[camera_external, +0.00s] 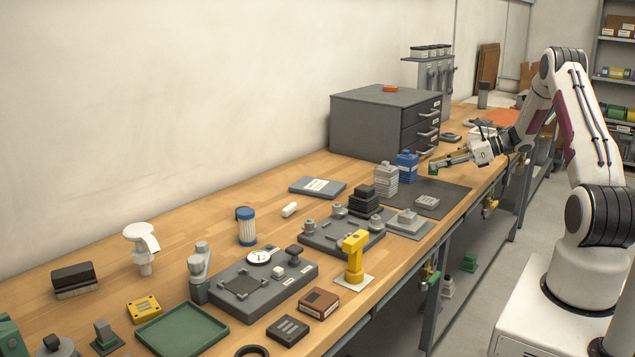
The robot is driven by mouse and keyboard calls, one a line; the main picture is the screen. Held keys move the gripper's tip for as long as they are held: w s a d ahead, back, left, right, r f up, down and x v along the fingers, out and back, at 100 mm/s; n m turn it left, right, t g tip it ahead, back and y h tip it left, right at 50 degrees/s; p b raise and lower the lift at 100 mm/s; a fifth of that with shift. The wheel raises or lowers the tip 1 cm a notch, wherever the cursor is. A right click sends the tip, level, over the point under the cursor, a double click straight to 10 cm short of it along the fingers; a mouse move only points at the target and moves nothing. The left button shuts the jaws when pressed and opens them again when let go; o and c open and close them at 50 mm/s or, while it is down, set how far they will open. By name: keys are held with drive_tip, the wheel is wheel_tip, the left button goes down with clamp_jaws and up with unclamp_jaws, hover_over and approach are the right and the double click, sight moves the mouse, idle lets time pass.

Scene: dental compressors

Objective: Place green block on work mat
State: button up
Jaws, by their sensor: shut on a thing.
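My gripper (438,165) reaches in from the right with its fingers pointing left over the bench. It is shut on a small green block (433,170), which shows at the fingertips and is partly covered by them. A dark grey mat (452,193), which looks like the work mat, lies flat on the bench below. The block is near the mat's far edge in the picture, just right of the blue bottle. I cannot tell the exact height of the block above the mat.
A blue bottle (407,165) and a light grey bottle (385,180) stand left of my gripper. A small grey block (427,202) sits toward the mat's front. A grey drawer cabinet (370,125) stands behind. The mat's right part is clear.

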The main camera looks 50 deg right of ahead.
drive_tip(key=shift+f, duration=1.8)
drive_tip(key=shift+f, duration=0.15)
drive_tip(key=o, duration=0.9)
drive_tip(key=shift+r, duration=0.2)
drive_tip(key=v, duration=1.2)
